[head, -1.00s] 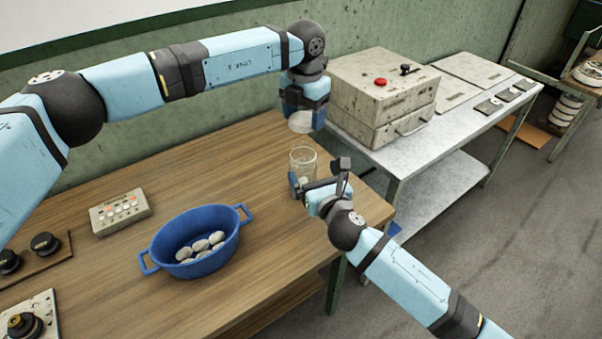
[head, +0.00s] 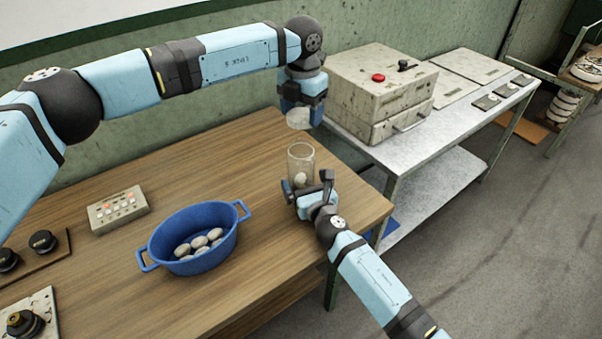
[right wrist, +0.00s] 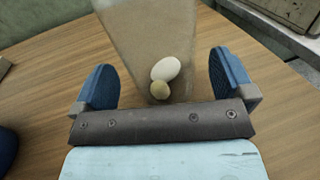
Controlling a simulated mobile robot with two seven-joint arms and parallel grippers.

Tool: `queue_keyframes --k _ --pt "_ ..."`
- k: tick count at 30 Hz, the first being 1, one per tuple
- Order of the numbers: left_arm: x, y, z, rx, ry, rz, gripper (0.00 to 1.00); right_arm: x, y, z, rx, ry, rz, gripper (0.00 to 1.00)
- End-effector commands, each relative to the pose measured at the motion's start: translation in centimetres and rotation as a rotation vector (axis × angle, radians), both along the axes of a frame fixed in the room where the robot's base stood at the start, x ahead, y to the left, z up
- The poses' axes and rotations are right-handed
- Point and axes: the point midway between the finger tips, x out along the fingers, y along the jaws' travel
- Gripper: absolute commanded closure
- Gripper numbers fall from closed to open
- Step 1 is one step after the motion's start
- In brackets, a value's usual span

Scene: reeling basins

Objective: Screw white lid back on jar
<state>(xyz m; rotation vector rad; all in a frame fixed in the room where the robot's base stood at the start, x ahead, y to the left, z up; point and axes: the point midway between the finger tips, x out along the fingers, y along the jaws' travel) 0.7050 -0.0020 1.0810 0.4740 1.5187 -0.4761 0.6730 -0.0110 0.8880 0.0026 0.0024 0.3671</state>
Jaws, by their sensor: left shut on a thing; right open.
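The clear glass jar (head: 301,160) stands upright and uncovered on the wooden table, with pale oval cocoon-like pieces inside. It fills the upper middle of the right wrist view (right wrist: 150,40), with two pieces (right wrist: 163,78) seen through the glass. My left gripper (head: 301,112) is shut on the white lid (head: 299,119) and holds it in the air above and behind the jar. My right gripper (head: 308,187) is open at the near side of the jar. In the right wrist view its two blue fingertips (right wrist: 165,84) are spread either side of the jar's lower part, apart from the glass.
A blue basin (head: 232,240) with several pale cocoons stands left of the jar. A button panel (head: 119,211) and black knobs (head: 43,242) lie farther left. A beige machine (head: 380,85) stands on a metal table (head: 375,162) to the right.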

Motion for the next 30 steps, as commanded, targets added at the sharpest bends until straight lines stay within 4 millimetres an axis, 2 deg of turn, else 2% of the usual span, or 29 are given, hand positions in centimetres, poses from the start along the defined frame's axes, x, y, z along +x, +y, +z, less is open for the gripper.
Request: queue_keyframes --k 3,7,18,27,30 --pt "0.0 0.0 0.0 0.0 0.0 0.0 0.59 1.5 0.6 0.1 0.003 0.0 -0.001 0.0" --pt "0.0 0.0 0.0 0.0 0.0 0.0 0.59 2.4 0.9 0.1 0.002 0.0 0.0 0.0" --pt "0.0 0.0 0.0 0.0 0.0 0.0 0.59 2.7 1.1 0.1 0.001 -0.001 0.001 0.0" --pt "0.0 0.0 0.0 0.0 0.0 0.0 0.59 2.7 1.1 0.1 0.001 -0.001 0.001 0.69" --pt "0.0 0.0 -0.1 0.0 0.0 0.0 0.59 2.7 1.1 0.1 0.001 -0.001 0.001 0.7"
